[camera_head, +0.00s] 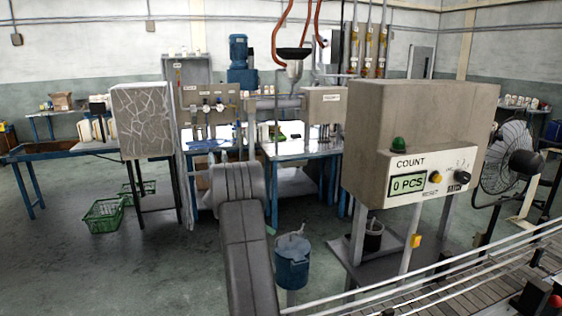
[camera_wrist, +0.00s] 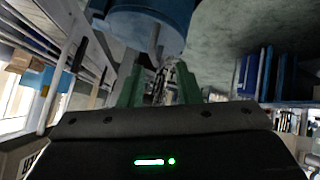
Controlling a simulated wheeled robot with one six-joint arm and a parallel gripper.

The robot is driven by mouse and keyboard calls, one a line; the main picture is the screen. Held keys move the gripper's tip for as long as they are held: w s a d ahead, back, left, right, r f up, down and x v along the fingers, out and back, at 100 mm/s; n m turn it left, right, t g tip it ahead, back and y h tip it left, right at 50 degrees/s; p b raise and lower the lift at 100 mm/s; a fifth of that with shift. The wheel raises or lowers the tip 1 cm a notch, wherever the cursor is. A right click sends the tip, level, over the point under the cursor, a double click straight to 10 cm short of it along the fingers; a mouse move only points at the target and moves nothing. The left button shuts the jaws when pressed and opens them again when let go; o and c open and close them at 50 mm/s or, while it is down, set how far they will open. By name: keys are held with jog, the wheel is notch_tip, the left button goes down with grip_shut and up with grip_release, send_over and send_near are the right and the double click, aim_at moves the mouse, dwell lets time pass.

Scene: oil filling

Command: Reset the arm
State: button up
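My arm (camera_head: 243,250) rises from the bottom middle of the head view to a grey joint; my gripper is not discernible there. In the wrist view my gripper (camera_wrist: 159,84) shows two green fingers standing apart, with a visible gap between them. A blue bucket (camera_wrist: 150,18) is just beyond the fingertips, with a grey handle-like part hanging towards the gap. I cannot tell whether the fingers touch it. In the head view a blue bucket (camera_head: 292,266) is right of my arm, with a grey part at its top.
A counter machine (camera_head: 420,140) reading 0 PCS stands at right, above a conveyor (camera_head: 470,285). A fan (camera_head: 505,157) is behind it. Blue workbenches (camera_head: 300,150) with filling equipment stand ahead. Green crates (camera_head: 103,216) lie on the floor at left, where there is open room.

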aim_at(279, 238)
jog(key=p+x, duration=0.1)
jog(key=x, duration=0.4)
jog(key=shift+d+f, duration=0.1)
jog(key=shift+d, duration=0.35)
jog(key=shift+s+d+r+m+t+y, duration=0.15)
jog(key=shift+s+r+m+t, duration=0.15)
jog(key=shift+r+t, duration=0.2)
jog(key=shift+s+a+r+m+t+y, duration=0.15)
jog(key=shift+s+r+m+t, duration=0.15)
jog(key=shift+r+t, duration=0.15)
jog(key=shift+s+d+r+m+t, duration=0.25)
jog(key=shift+s+r+m+t, duration=0.1)
jog(key=shift+s+r+t, duration=0.15)
jog(key=shift+s+d+r+m+t, duration=0.2)
jog(key=shift+s+r+m+t, duration=0.2)
jog(key=shift+r+t, duration=0.15)
jog(key=shift+s+d+r+m+t+y, duration=0.2)
jog(key=shift+s+r+m+t, duration=0.15)
jog(key=shift+s+t, duration=0.25)
jog(key=shift+s+d+r+m+t+y, duration=0.2)
jog(key=shift+s+r+m+t, duration=0.15)
jog(key=shift+s+t, duration=0.25)
jog(key=s+d+m+t+h+b, duration=0.2)
jog(key=s+b, duration=0.4)
jog(key=s, duration=0.3)
jog(key=shift+s+d+f+m, duration=0.4)
jog(key=shift+d+m, duration=0.2)
jog(key=shift+m, duration=0.55)
